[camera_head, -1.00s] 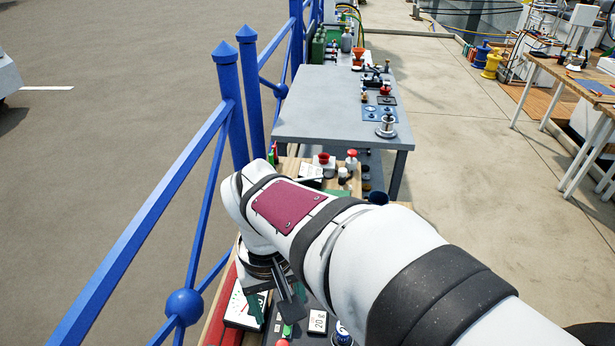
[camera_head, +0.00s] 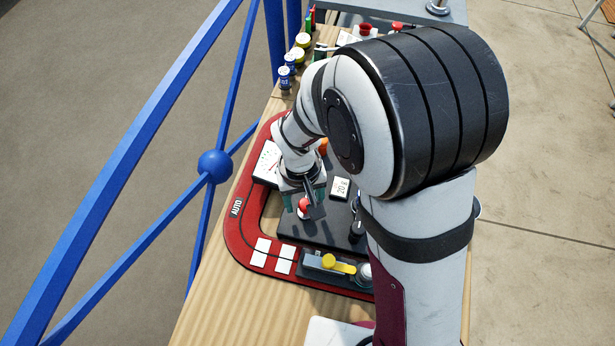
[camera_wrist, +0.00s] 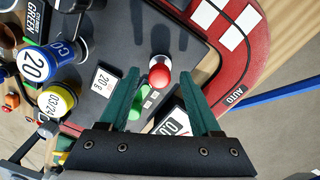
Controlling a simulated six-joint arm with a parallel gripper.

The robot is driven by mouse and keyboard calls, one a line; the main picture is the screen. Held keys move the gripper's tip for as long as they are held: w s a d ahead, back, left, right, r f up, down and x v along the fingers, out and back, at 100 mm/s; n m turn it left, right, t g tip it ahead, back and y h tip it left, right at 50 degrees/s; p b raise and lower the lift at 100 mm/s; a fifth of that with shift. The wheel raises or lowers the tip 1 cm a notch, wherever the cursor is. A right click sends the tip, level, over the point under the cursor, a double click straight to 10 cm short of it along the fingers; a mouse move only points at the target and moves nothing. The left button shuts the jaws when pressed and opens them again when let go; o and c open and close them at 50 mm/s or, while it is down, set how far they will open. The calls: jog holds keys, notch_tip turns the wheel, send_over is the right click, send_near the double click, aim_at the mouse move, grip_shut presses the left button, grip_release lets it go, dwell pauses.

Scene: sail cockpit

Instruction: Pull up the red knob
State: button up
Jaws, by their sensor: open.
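The red knob (camera_head: 304,204) is a small round red ball standing on the dark panel in the head view, close to my gripper tips. In the wrist view the red knob (camera_wrist: 159,73) sits ahead of the fingers, about centred between their lines, on a short stem. My gripper (camera_wrist: 165,92) is open, with two green fingers spread apart and nothing held between them. In the head view my gripper (camera_head: 306,197) hangs over the panel at the knob, partly covering it. I cannot tell from the views how high the fingertips are above it.
Jars with lids (camera_wrist: 40,65) stand at the left in the wrist view. A blue railing (camera_head: 214,168) runs beside the bench.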

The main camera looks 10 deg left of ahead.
jog(key=shift+c, duration=0.2)
grip_shut()
